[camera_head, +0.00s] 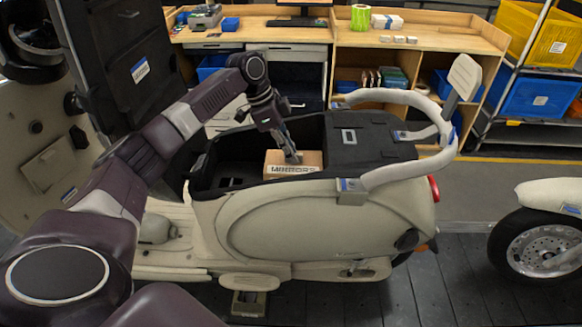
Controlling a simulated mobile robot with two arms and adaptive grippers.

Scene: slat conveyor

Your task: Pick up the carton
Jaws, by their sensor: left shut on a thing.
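A small brown carton (310,160) with a white label reading "MIRRORS" sits in the black open compartment of a cream scooter body. My left arm reaches in from the left, and my left gripper (292,157) points down at the carton's top, shut on the carton's upper part. The carton's lower part is hidden by the compartment's rim. I cannot tell whether it is lifted off the compartment floor. My right gripper does not show.
The scooter (320,225) stands on a dark slat floor (440,285). Its grey-wrapped rail (405,175) and black padded part (365,140) rise right of the carton. A wooden workbench (430,38) and a rack with yellow (540,35) and blue bins (540,95) stand behind. Another scooter's wheel (540,245) is at right.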

